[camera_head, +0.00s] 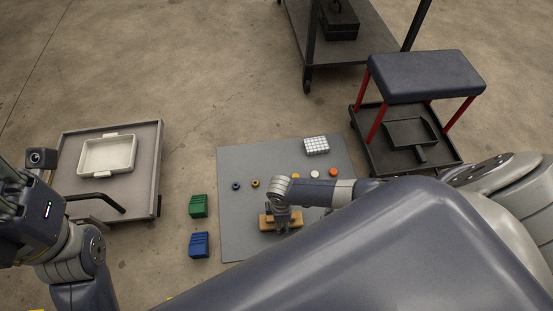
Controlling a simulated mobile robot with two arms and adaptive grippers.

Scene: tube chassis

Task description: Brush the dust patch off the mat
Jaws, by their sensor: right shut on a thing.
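A grey mat (237,236) lies on the floor in the middle of the head view. My right gripper (282,222) points down over the mat's lower part and is shut on a tan wooden brush (265,223). The gripper hides the brush's middle, and I cannot tell whether its bristles touch the mat. No dust patch stands out; my right arm covers the mat's lower right part. My left arm is at the left edge, with its gripper (9,196) partly cut off by the frame; its jaws cannot be made out.
Several small round pieces (236,185) sit in a row across the mat, with a white gridded block (316,145) behind. Green (198,206) and blue (199,244) blocks stand left of it. A cart (148,165) holds a white tray (83,155). A dustpan (408,132) lies under a padded stool (425,75).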

